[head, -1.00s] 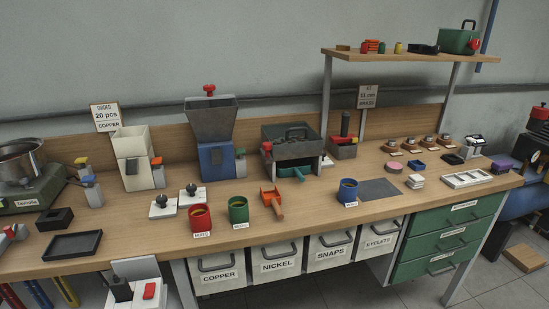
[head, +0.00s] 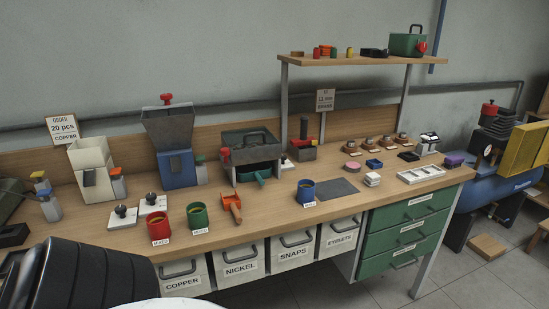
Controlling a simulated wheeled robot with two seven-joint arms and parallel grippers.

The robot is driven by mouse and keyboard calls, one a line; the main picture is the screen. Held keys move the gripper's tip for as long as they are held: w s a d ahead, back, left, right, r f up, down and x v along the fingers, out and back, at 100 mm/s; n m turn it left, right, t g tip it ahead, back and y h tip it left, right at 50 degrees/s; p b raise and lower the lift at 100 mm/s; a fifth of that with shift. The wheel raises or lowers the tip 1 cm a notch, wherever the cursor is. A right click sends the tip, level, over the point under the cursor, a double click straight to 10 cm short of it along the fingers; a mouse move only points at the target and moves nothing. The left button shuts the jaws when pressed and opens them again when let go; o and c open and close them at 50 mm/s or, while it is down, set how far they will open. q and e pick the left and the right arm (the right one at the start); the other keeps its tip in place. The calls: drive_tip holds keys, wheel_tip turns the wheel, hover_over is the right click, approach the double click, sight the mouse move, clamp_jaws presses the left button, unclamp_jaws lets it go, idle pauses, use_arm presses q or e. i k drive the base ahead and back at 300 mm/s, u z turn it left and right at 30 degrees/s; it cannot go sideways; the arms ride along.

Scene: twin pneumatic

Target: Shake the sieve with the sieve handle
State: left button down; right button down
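The sieve (head: 250,142) is a dark grey box-like unit at the back middle of the bench. A dark arched handle (head: 249,134) stands on its top. A green scoop-like tray (head: 262,174) shows in the opening at its lower front. Nothing is touching the sieve. A large black ribbed part at the lower left is my own arm, with a white piece beside it. Neither gripper's fingers are in view.
A blue hopper machine (head: 177,166) stands left of the sieve. Red (head: 159,229), green (head: 197,217) and blue (head: 306,191) cups and an orange scoop (head: 232,206) stand along the front. A shelf (head: 350,61) is above right, and a blue compressor tank (head: 480,190) stands beyond the right end.

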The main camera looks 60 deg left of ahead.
sight(225, 152)
drive_tip(key=i, duration=1.35)
drive_tip(key=u, duration=1.6)
